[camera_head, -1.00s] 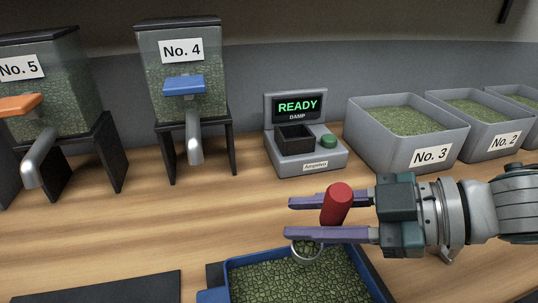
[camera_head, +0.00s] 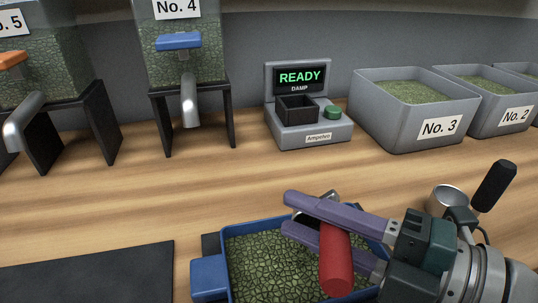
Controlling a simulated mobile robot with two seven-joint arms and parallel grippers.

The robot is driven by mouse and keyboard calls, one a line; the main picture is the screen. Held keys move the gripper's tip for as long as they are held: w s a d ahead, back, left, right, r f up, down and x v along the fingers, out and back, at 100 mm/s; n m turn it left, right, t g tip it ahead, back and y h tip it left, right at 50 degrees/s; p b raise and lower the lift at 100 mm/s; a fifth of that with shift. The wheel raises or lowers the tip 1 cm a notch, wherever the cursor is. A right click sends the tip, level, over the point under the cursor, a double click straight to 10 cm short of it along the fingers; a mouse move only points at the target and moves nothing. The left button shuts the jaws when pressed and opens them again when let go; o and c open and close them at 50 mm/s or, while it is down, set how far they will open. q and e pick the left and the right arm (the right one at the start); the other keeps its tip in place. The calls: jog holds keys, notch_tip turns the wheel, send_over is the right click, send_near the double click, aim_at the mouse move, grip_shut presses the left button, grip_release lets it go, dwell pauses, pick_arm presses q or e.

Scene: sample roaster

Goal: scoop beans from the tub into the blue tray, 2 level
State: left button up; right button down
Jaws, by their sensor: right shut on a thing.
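My right gripper (camera_head: 287,212) is shut on the red handle (camera_head: 337,268) of a metal scoop. The handle slants down toward me, and part of the metal head (camera_head: 328,199) shows behind the purple fingers. The scoop is over the far right part of the blue tray (camera_head: 207,277); its contents are hidden. The tray holds a broad layer of green beans (camera_head: 262,262). The grey No. 3 tub (camera_head: 392,124) at the back right also holds green beans. My left gripper is not in view.
A meter reading READY and DAMP (camera_head: 300,135) stands at the back. Left of it is the No. 4 dispenser (camera_head: 190,65) with a blue lever. A metal cup (camera_head: 447,200) and a black handle (camera_head: 493,187) show beside my right arm. A dark mat (camera_head: 85,272) lies front left.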

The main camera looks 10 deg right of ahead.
jog(key=shift+s+a+f+n+t+y+b, duration=0.1)
jog(key=shift+s+f+n+t+y+b, duration=0.2)
jog(key=shift+n+b, duration=0.5)
jog(key=shift+s+a+f+n+t+y+b, duration=0.1)
jog(key=shift+s+a+f+n+t+b, duration=0.2)
jog(key=shift+n+b, duration=0.45)
jog(key=shift+s+d+f+n+t+y+b, duration=0.15)
jog(key=shift+f+n+b, duration=0.35)
jog(key=shift+b, duration=0.5)
jog(key=shift+s+a+f+n+y+b, duration=0.2)
jog(key=shift+n+y+b, duration=0.2)
jog(key=shift+n+b, duration=0.6)
jog(key=shift+s+a+f+n+y+b, duration=0.1)
jog(key=shift+s+n+y+b, duration=0.2)
jog(key=shift+n+b, duration=0.65)
jog(key=shift+w+r, duration=0.1)
jog(key=shift+r, duration=0.05)
jog(key=shift+r+p, duration=1.45)
jog(key=shift+r, duration=0.1)
